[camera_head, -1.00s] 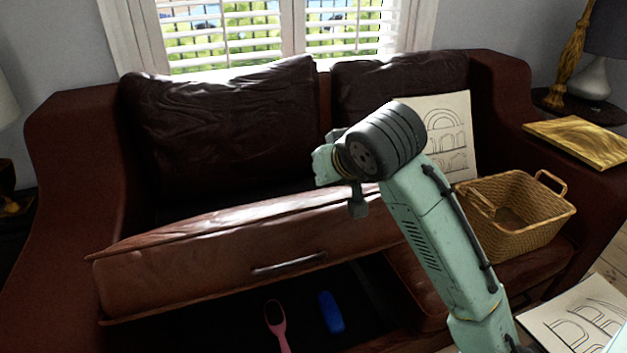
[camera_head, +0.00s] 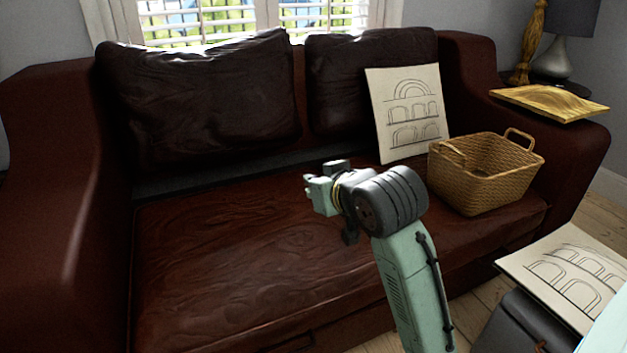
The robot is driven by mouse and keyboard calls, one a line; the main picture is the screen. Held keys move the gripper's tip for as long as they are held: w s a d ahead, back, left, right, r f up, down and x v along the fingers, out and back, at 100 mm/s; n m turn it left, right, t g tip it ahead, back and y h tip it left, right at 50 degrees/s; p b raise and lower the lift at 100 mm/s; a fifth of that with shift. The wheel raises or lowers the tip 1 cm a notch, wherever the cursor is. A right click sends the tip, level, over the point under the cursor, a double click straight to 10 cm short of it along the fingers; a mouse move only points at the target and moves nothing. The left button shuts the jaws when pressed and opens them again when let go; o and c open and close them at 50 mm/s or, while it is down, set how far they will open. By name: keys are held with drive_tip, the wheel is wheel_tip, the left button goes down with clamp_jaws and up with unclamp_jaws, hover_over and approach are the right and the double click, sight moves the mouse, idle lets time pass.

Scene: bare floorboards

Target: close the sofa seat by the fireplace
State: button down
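The dark red leather sofa seat (camera_head: 225,258) lies down flat in the sofa frame, and nothing of the storage space under it shows. The sofa's back cushions (camera_head: 205,100) stand upright behind it. My gripper (camera_head: 318,192) is over the middle of the seat, at the end of my green arm. It is small and turned away, so its fingers cannot be made out. I cannot tell whether it touches the seat.
A wicker basket (camera_head: 485,185) and a sheet with drawn arches (camera_head: 407,112) stand on the sofa's right part. Another drawing (camera_head: 570,272) lies at the lower right. The seat's left part is clear.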

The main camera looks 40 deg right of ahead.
drive_tip(key=shift+s+f+b, duration=0.25)
drive_tip(key=shift+f, duration=0.25)
drive_tip(key=shift+s+f+b, duration=0.2)
drive_tip(key=shift+s+f, duration=0.05)
drive_tip(key=shift+f, duration=0.25)
drive_tip(key=shift+r, duration=0.1)
